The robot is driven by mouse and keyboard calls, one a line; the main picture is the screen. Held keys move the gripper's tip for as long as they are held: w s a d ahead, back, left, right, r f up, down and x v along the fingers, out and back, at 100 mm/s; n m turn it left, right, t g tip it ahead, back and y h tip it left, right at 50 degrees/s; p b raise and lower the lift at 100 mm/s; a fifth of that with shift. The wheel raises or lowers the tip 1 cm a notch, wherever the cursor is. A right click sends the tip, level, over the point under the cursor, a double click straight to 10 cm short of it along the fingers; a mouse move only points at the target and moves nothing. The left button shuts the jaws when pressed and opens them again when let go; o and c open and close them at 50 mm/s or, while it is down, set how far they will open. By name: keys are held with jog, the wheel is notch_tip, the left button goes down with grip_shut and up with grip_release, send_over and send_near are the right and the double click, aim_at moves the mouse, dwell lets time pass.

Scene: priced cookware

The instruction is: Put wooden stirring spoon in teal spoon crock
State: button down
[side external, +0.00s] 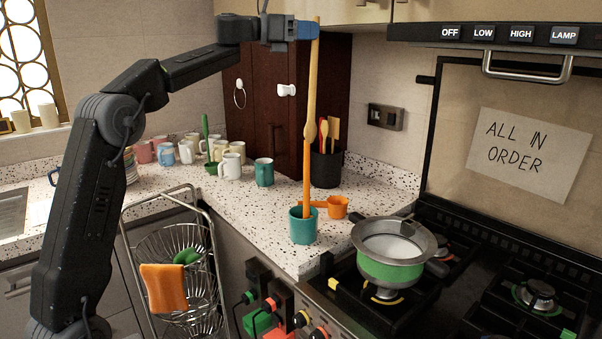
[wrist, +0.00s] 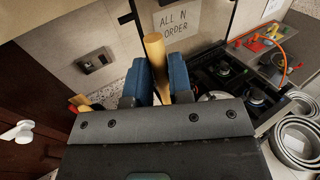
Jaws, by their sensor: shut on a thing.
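My gripper (side external: 303,30), with blue fingers, is shut on the top end of the light wooden stirring spoon (side external: 313,75). The spoon hangs nearly upright, its wider end down, high above the counter. In the wrist view its handle (wrist: 156,58) stands between the two blue fingers (wrist: 160,80). The teal spoon crock (side external: 303,230) stands at the counter's front corner, below the spoon. A more orange stick (side external: 306,180) rises from the crock's mouth and lines up with the spoon's lower end; I cannot tell whether they touch. The crock's inside is hidden.
An orange measuring cup (side external: 338,207) is right beside the crock. A black crock (side external: 326,168) with utensils stands behind. A teal mug (side external: 264,172) and several other mugs stand left. A green pot (side external: 388,268) sits on the stove at right. A range hood (side external: 500,38) overhangs the right.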

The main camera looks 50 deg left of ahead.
jog(key=shift+a+f+m+g+h, duration=0.2)
jog(key=shift+a+m+h, duration=0.25)
jog(key=shift+a, duration=0.4)
jog(key=shift+a+f+m+g+h, duration=0.15)
jog(key=shift+a+m+g+h, duration=0.15)
jog(key=shift+a+h, duration=0.35)
jog(key=shift+a+f+m+g+h, duration=0.25)
jog(key=shift+a+m, duration=0.2)
jog(key=shift+a, duration=0.55)
jog(key=shift+r, duration=0.1)
notch_tip(320, 180, down, 28)
jog(key=shift+r, duration=0.2)
jog(key=c, duration=1)
grip_release()
jog(key=shift+c, duration=0.2)
